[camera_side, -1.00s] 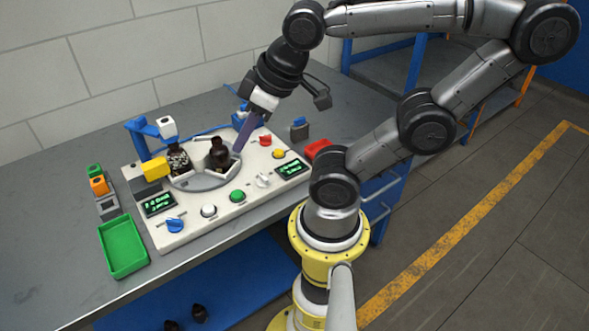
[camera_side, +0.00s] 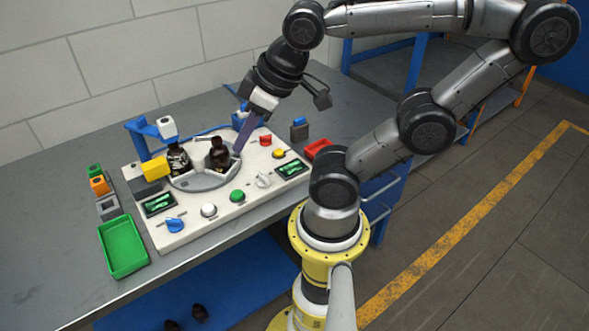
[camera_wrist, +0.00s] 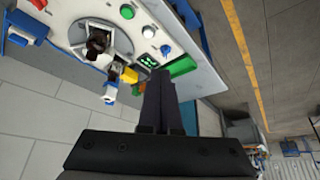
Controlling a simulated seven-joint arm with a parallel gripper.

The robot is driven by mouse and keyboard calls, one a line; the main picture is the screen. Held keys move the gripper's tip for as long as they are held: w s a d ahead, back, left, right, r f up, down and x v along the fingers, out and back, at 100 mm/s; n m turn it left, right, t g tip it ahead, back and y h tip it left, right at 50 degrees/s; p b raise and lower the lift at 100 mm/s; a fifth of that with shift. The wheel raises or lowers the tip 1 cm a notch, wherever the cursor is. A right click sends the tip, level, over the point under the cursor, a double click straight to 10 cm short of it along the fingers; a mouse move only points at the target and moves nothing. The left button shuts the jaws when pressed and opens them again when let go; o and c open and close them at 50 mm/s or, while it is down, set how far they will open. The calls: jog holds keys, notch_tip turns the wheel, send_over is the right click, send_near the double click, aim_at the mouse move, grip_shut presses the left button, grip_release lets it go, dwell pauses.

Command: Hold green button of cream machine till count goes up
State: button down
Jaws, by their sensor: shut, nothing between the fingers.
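The cream machine (camera_side: 195,225) lies on the grey bench in the side view. Its green button (camera_side: 237,196) sits on the front part of the panel, right of a white button (camera_side: 208,210); it also shows at the top of the wrist view (camera_wrist: 127,11). My gripper (camera_side: 239,149) is shut and empty, pointing down near the right side of the round grey plate, apart from the green button. In the wrist view its closed fingers (camera_wrist: 158,88) point toward the machine. Two small displays (camera_side: 158,204) (camera_side: 292,169) are lit green; I cannot read their count.
Two dark bottles (camera_side: 178,158) (camera_side: 219,154) stand on the round plate, close to my fingers. A yellow block (camera_side: 155,168), blue knob (camera_side: 175,225), white knob (camera_side: 263,179) and red button (camera_side: 265,140) are on the machine. A green tray (camera_side: 123,247) lies at left.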

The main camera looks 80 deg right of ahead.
jog(key=w+a+f+m+y, duration=0.1)
jog(key=w+a+m+y, duration=0.2)
jog(key=a+m, duration=0.25)
jog(key=m+t+h, duration=0.4)
jog(key=m, duration=1.8)
send_over(242, 194)
notch_tip(242, 194, down, 11)
jog(key=shift+r+y, duration=0.1)
jog(key=shift+y, duration=0.2)
jog(key=shift+f, duration=4.4)
